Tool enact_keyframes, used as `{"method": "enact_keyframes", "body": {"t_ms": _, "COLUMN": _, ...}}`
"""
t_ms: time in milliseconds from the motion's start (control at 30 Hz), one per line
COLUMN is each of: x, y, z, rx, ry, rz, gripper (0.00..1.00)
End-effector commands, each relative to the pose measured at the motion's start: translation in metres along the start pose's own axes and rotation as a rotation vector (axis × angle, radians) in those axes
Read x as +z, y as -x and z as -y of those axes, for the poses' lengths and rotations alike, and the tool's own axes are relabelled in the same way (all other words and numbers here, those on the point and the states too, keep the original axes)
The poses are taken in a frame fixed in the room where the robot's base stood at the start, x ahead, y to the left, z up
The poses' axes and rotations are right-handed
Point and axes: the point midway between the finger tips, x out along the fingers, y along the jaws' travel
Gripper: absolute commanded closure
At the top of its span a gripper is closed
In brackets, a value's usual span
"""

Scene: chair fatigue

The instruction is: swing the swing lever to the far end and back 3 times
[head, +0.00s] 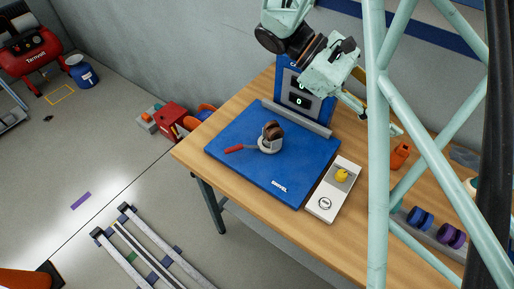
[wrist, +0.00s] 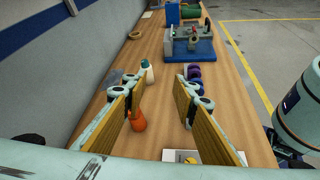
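The swing lever (head: 236,149) has a red grip and points left from a round grey hub with a dark brown wheel (head: 272,131). It sits on a blue base plate (head: 245,168) on the wooden table in the head view. My gripper is above the table, right of the lever and well apart from it, partly behind a pale green strut in the head view. In the wrist view my gripper (wrist: 160,92) is open, its two yellow-padded fingers wide apart with nothing held. The lever does not show in the wrist view.
A blue display post (head: 301,97) showing zeros stands behind the plate. A white box with a yellow button (head: 342,175) lies right of it. An orange bottle (head: 400,156) and blue and purple wheels (head: 451,235) stand further right. The plate's front left is clear.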

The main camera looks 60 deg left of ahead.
Motion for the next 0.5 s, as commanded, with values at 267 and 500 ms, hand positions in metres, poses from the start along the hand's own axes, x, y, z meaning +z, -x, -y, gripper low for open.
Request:
{"method": "enact_keyframes", "body": {"t_ms": 267, "x": -0.048, "y": 0.048, "z": 0.020, "rx": 0.111, "ry": 0.054, "rz": 0.033, "gripper": 0.74}}
{"method": "enact_keyframes", "body": {"t_ms": 500, "x": -0.087, "y": 0.090, "z": 0.041, "rx": 0.209, "ry": 0.095, "rz": 0.059, "gripper": 0.74}}
